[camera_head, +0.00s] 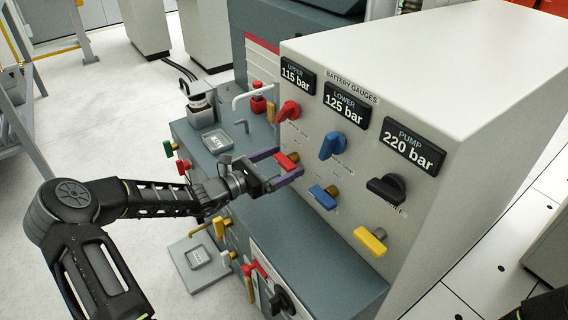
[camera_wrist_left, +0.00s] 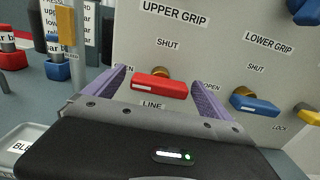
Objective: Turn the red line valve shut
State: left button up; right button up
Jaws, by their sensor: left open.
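The red line valve (camera_head: 284,160) is a small red bar handle on a brass stem, on the grey panel's left column under the upper gauge. In the left wrist view the red handle (camera_wrist_left: 160,86) lies roughly level, under the words UPPER GRIP and SHUT and above LINE. My left gripper (camera_head: 288,163) is open, with one purple finger on each side of the handle. In the wrist view the fingers (camera_wrist_left: 158,84) stand apart from the handle's ends, with small visible gaps. My right gripper is out of view.
A red knob (camera_head: 289,111) sits above the valve. A blue line handle (camera_head: 323,197) and a yellow one (camera_head: 370,241) sit to its right. A blue knob (camera_head: 333,145) and black knob (camera_head: 386,189) are above those. A grey ledge (camera_head: 310,250) lies below.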

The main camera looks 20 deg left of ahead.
pick_arm(q)
jog(key=shift+w+d, duration=0.2)
jog(key=shift+w, duration=0.1)
jog(key=shift+c, duration=0.5)
jog(key=c, duration=1.3)
